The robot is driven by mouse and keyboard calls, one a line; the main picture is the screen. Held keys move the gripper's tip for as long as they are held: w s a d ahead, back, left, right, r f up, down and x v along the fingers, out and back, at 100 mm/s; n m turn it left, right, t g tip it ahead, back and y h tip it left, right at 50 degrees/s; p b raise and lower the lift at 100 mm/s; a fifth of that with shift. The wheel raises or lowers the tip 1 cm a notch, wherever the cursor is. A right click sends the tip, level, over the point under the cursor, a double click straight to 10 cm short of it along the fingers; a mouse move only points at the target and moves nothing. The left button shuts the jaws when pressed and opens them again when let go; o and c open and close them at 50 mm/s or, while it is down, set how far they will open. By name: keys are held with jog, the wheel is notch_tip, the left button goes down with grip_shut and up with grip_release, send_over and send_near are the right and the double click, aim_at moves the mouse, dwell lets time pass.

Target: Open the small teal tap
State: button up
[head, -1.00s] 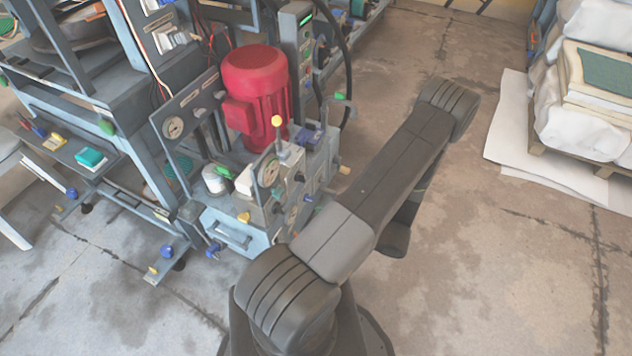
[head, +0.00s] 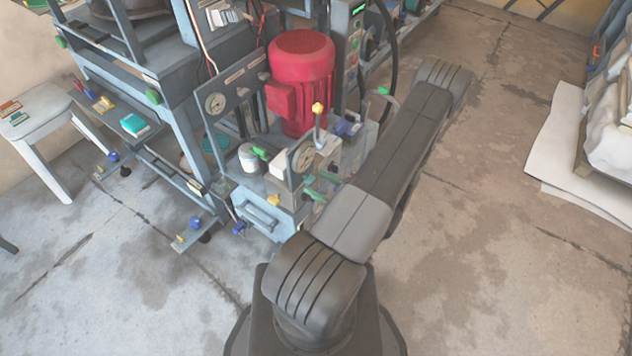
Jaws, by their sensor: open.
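The press's pump unit stands left of my arm, with a red motor (head: 300,80) on top. Small green handles show on and around it: one by the white canister (head: 261,153), one low at the front near my arm (head: 315,195), and one at the right of the motor (head: 382,90). I cannot tell which of these, if any, is the small teal tap; they are tiny here. My arm covers the right side of the unit. My gripper is not in view.
A round gauge (head: 305,158) and a yellow-knobbed lever (head: 318,108) stand on the unit. A teal box (head: 134,124) lies on a shelf at left. A white stool (head: 45,125) stands far left, a pallet stack (head: 612,130) at right. Floor (head: 480,270) is clear at right.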

jog(key=shift+x, duration=0.8)
jog(key=c, duration=1)
